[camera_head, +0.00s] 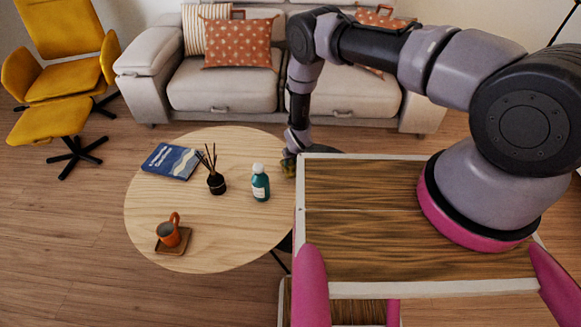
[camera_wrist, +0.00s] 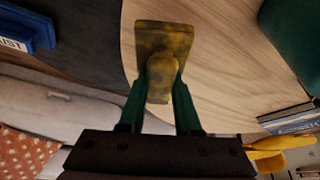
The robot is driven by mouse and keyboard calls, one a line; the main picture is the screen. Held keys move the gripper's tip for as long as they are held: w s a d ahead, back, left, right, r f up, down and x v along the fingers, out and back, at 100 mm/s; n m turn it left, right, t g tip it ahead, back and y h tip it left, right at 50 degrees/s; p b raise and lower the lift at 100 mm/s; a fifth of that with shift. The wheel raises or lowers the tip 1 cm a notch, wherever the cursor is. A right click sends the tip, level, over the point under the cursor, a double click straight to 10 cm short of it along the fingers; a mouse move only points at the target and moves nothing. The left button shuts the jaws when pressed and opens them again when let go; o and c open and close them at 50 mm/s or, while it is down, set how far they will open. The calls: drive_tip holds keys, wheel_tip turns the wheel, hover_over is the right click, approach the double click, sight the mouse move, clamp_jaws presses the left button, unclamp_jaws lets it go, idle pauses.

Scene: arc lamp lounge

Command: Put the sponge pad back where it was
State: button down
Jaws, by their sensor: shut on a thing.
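The sponge pad (camera_wrist: 177,36) is mottled yellow-brown, with a raised block on it. In the wrist view my gripper (camera_wrist: 163,82) has its green fingers closed on either side of that block. In the head view the gripper (camera_head: 288,160) is small, at the right edge of the round wooden table (camera_head: 215,236), with a bit of the yellowish sponge pad (camera_head: 289,168) showing below it. I cannot tell whether the pad touches the tabletop or hangs just above it.
A grey sofa (camera_head: 222,90) stands behind. The table's middle front is clear.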

drive_tip(key=shift+f, duration=1.35)
drive_tip(key=shift+f, duration=0.2)
drive_tip(key=c, duration=0.6)
unclamp_jaws()
drive_tip(key=v, duration=1.2)
drive_tip(key=shift+r, duration=0.25)
drive_tip(key=shift+w, duration=0.1)
